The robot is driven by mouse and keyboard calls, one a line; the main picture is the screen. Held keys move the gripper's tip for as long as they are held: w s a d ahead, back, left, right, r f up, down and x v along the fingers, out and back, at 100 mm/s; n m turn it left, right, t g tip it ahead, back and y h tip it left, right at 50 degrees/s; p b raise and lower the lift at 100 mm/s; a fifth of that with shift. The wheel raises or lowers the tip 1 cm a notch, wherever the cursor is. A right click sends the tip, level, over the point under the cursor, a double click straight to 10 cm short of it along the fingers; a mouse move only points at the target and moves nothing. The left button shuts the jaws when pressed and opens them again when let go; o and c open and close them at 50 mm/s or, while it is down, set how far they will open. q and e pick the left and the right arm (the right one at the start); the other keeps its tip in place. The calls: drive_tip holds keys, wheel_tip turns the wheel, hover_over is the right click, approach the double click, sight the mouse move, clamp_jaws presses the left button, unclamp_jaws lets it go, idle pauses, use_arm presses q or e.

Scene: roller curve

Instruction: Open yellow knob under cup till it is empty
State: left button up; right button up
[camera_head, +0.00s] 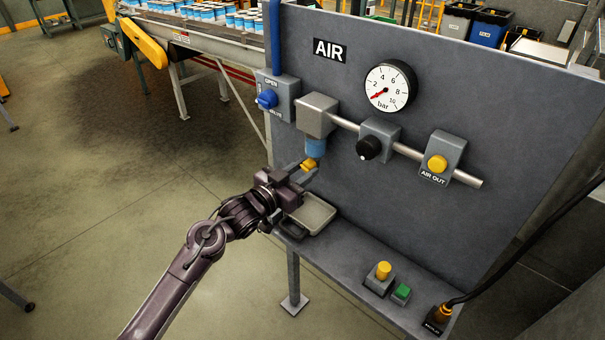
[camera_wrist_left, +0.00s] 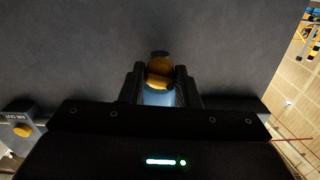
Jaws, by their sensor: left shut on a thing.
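The yellow knob (camera_head: 309,164) sits under the clear blue cup (camera_head: 316,147), which hangs below a grey block on the air panel. My left gripper (camera_head: 306,172) reaches up to the knob from the lower left. In the left wrist view the yellow knob (camera_wrist_left: 159,79) lies between the two dark fingers (camera_wrist_left: 160,88), and the gripper is shut on it. The blue cup (camera_wrist_left: 158,97) shows behind the fingers, partly hidden. How full the cup is cannot be told. My right gripper is not in view.
A grey tray (camera_head: 312,215) lies on the ledge below the cup. The panel carries a blue valve knob (camera_head: 267,99), a gauge (camera_head: 389,87), a black knob (camera_head: 369,147) and a yellow AIR OUT knob (camera_head: 437,163). Yellow (camera_head: 383,270) and green (camera_head: 402,291) buttons sit on the ledge.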

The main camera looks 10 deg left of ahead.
use_arm(q)
drive_tip(key=shift+m, duration=0.5)
drive_tip(key=o, duration=1)
drive_tip(key=shift+c, duration=0.2)
drive_tip(key=shift+a, duration=0.1)
drive_tip(key=b+v, duration=0.2)
drive_tip(key=v, duration=0.5)
drive_tip(key=shift+s, duration=0.3)
drive_tip(key=shift+a, duration=0.15)
